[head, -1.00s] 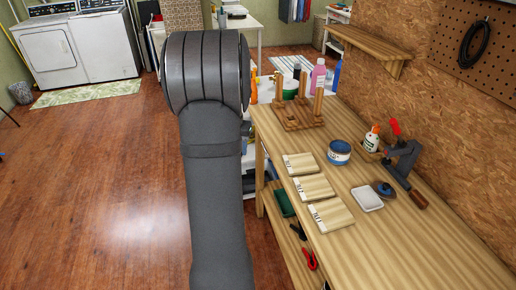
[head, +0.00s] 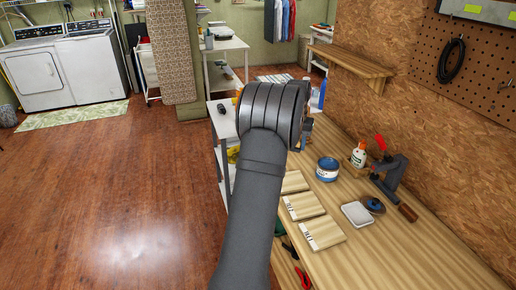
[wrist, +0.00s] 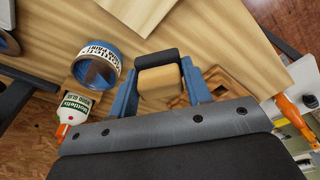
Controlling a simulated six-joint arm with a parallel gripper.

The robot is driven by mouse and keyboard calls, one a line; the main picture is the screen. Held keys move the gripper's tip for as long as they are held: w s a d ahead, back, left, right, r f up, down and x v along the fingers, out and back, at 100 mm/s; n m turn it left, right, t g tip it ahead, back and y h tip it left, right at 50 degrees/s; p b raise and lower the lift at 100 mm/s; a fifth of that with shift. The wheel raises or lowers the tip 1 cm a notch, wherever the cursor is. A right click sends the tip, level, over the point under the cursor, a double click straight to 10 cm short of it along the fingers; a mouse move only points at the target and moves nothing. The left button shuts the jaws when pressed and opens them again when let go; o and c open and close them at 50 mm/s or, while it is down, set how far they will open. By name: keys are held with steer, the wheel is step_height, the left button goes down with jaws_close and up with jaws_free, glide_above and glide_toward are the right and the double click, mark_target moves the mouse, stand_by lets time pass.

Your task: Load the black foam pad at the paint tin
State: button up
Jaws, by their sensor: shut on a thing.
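My gripper (wrist: 160,84) is shut on a light wooden block (wrist: 161,84) with the black foam pad (wrist: 157,58) along its far end, seen between the blue fingers in the wrist view. The blue paint tin (wrist: 97,65), with a white label, stands just left of the pad and apart from it. In the head view the paint tin (head: 327,170) is upright on the bench, right of my arm. There my arm hides the gripper and the pad. I cannot tell whether the pad carries paint.
A glue bottle (head: 359,155) and a grey clamp (head: 391,174) with a red part stand right of the tin. A white tray (head: 357,214) and several pale boards (head: 322,232) lie nearer. A wooden rack (wrist: 216,77) is beside my gripper. The front bench top (head: 400,260) is clear.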

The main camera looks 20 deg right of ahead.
steer(key=m, duration=0.1)
glide_above(329, 165)
steer(key=shift+a+f, duration=0.15)
steer(key=shift+f, duration=2.35)
steer(key=shift+f, duration=0.6)
step_height(329, 165, up, 7)
stand_by(0.8)
steer(key=shift+w+a, duration=0.1)
